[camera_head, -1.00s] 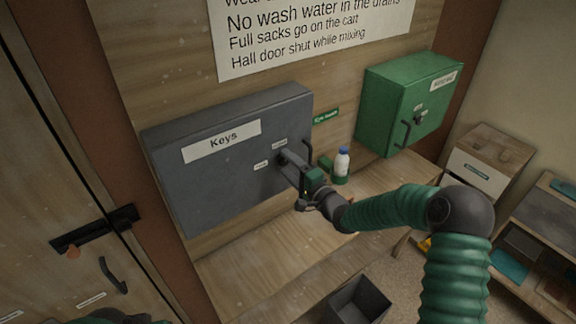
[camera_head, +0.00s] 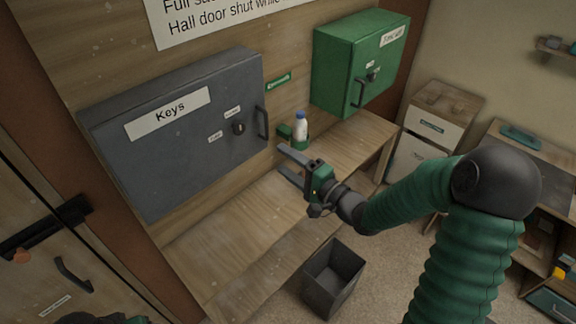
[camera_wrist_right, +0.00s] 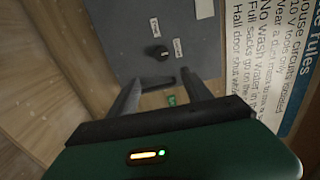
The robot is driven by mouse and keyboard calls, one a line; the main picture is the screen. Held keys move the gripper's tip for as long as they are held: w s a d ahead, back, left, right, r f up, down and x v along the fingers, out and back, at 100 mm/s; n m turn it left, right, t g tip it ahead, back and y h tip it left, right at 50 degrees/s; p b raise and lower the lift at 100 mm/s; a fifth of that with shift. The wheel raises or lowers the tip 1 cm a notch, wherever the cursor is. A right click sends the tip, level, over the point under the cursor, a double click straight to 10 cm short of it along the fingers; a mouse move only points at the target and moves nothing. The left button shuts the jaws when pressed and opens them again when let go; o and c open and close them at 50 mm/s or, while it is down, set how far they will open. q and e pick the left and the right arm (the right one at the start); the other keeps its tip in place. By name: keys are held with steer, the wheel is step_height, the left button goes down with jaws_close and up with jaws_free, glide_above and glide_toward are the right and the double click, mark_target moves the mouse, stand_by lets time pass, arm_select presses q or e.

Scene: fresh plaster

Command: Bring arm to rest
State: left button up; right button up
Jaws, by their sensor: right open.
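My right gripper (camera_head: 284,163) is open and empty, in front of the wall and above the wooden bench (camera_head: 215,222). Its fingers point left toward the grey Keys cabinet (camera_head: 170,145) and stand clear of it. The cabinet's door looks shut, with a dark knob (camera_head: 238,128) and a bar handle (camera_head: 263,122) on its front. In the right wrist view the two fingers (camera_wrist_right: 162,78) are spread apart, with the knob (camera_wrist_right: 162,53) beyond them. My right arm reaches in from the lower right.
A green cabinet (camera_head: 345,60) hangs to the right. A dark open bin (camera_head: 333,278) stands on the floor below. A drawer unit (camera_head: 431,122) stands further right.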

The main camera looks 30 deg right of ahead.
steer(key=shift+s, duration=0.15)
steer(key=shift+f, duration=0.1)
step_height(320, 180, down, 12)
steer(key=s+a+n+g+h+b, duration=0.1)
steer(key=n+g+h+b, duration=0.3)
steer(key=n+g, duration=0.1)
steer(key=s+a+f+n+g+h+b, duration=0.1)
steer(key=s+f+n+g, duration=0.3)
steer(key=s, duration=0.5)
steer(key=s+a+f+n+g+h+b, duration=0.1)
steer(key=s+a+f+n+g+b, duration=0.2)
steer(key=s, duration=0.7)
step_height(320, 180, down, 4)
steer(key=shift+a+f+n+g, duration=0.1)
steer(key=shift+a+n+g, duration=0.05)
steer(key=shift+n+g, duration=1)
